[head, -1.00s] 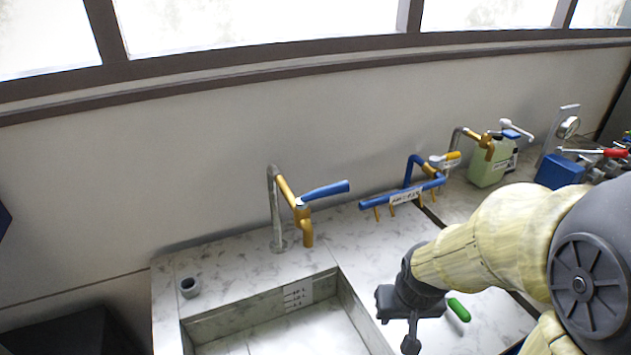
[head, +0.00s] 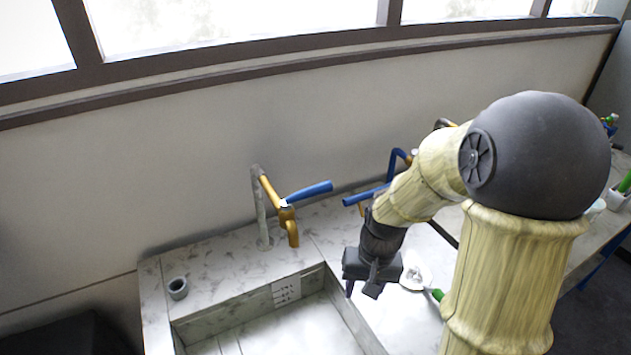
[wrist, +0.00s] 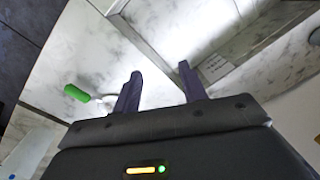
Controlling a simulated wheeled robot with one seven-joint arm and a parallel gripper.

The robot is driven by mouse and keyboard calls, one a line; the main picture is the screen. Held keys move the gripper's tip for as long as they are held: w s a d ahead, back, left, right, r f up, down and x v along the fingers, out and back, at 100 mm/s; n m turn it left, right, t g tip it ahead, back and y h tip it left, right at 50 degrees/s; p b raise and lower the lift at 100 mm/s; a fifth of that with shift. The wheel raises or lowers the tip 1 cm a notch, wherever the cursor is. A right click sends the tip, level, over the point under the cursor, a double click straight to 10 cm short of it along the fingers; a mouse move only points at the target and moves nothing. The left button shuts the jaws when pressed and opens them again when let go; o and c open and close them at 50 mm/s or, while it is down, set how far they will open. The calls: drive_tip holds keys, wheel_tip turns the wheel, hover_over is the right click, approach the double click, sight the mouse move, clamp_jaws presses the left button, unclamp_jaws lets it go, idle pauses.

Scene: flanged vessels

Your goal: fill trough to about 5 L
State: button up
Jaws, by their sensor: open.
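The trough (head: 190,332) is a marble-patterned basin sunk in the counter. A white label (head: 286,290) with level marks is on its back inner wall. I cannot tell whether it holds water. Behind it stands a tap with a grey upright spout pipe (head: 259,205), a brass body (head: 289,222) and a blue lever (head: 308,192). My gripper (head: 360,291) is open and empty, above the trough's right rim, in front and to the right of the tap. Its two dark fingers also show apart in the wrist view (wrist: 160,75).
A green-handled tool (head: 437,295) with a white head lies on the counter right of my gripper; its handle also shows in the wrist view (wrist: 76,93). A blue pipe (head: 366,195) is partly hidden behind my arm.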

drive_tip(key=w+a+r+m+g+y+p, duration=0.2)
drive_tip(key=w+y+p, duration=0.1)
drive_tip(key=w, duration=0.1)
drive_tip(key=m+t+y+p, duration=0.15)
drive_tip(key=y+p, duration=0.35)
drive_tip(key=y, duration=0.6)
approach(317, 190)
drive_tip(key=w+d, duration=0.2)
drive_tip(key=d, duration=0.6)
drive_tip(key=shift+s+a+r+m, duration=0.2)
drive_tip(key=shift+a+r+m, duration=0.1)
drive_tip(key=shift+m, duration=0.15)
drive_tip(key=shift+a, duration=0.15)
drive_tip(key=p+x, duration=0.6)
drive_tip(key=x, duration=1.1)
drive_tip(key=shift+s+a+r, duration=0.1)
drive_tip(key=shift+a+r, duration=0.05)
